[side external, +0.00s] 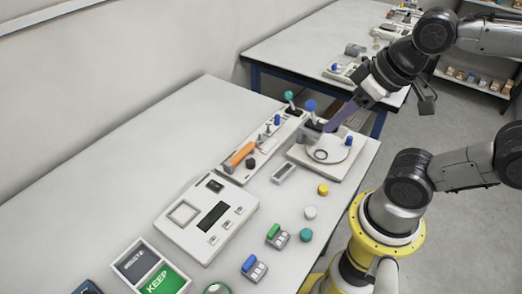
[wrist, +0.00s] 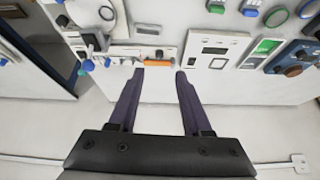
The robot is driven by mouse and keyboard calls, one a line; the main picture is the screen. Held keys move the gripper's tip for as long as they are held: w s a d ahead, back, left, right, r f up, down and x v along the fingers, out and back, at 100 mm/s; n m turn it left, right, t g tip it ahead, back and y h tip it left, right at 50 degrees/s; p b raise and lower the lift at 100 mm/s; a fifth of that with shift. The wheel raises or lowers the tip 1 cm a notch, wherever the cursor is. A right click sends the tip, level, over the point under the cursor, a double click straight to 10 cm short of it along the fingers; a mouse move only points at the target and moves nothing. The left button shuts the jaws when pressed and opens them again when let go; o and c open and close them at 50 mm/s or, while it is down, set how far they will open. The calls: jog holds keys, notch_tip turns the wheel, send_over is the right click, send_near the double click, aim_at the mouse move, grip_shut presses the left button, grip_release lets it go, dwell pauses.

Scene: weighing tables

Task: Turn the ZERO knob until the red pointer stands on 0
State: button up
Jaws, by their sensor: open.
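A white instrument (side external: 345,165) with a round ring on its face and a blue knob (side external: 349,140) stands near the table's right end in the side view. I cannot read any ZERO label, and I cannot make out a red pointer or a 0 mark. My gripper (side external: 326,129) reaches in from the right, its purple finger overlapping the back of this instrument. In the wrist view my gripper (wrist: 160,71) has its two fingers wide apart with nothing held. An orange bar (wrist: 158,63) shows between the fingertips; whether they touch anything is unclear.
A narrow panel (side external: 232,173) with the orange bar and several levers lies left of the instrument. A white box with a dark display (side external: 205,240), a green KEEP tray (side external: 163,281) and small coloured pieces lie nearer. The table's back left is bare. A second table (side external: 300,45) stands behind.

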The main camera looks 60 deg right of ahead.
jog(key=w+r+m, duration=0.3)
jog(key=w, duration=0.2)
jog(key=m+g, duration=0.3)
jog(key=g, duration=0.2)
send_over(250, 160)
notch_tip(250, 160, down, 12)
jog(key=f, duration=0.1)
jog(key=shift+g, duration=0.3)
notch_tip(250, 160, down, 14)
jog(key=shift+s+f, duration=0.1)
grip_shut()
